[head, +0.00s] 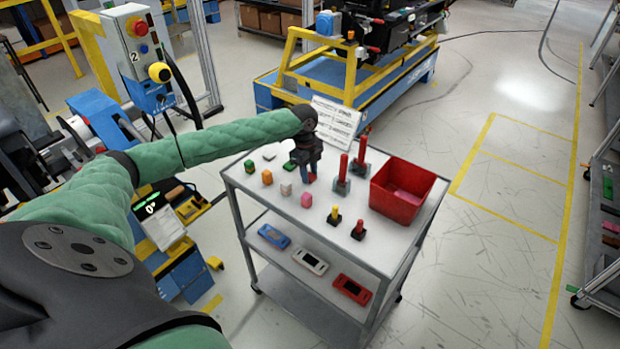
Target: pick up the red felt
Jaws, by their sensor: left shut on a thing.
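My left gripper (307,177) reaches down over the top of the grey cart and is shut on a small red piece (312,178), taken to be the red felt. The gripper hides most of this piece, so its full shape does not show. I cannot tell whether it touches the cart top. My right gripper is not in view.
Two tall red rods (343,168) and a red bin (402,190) stand to the right. Small yellow (335,213) and red (358,228) pieces stand in front.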

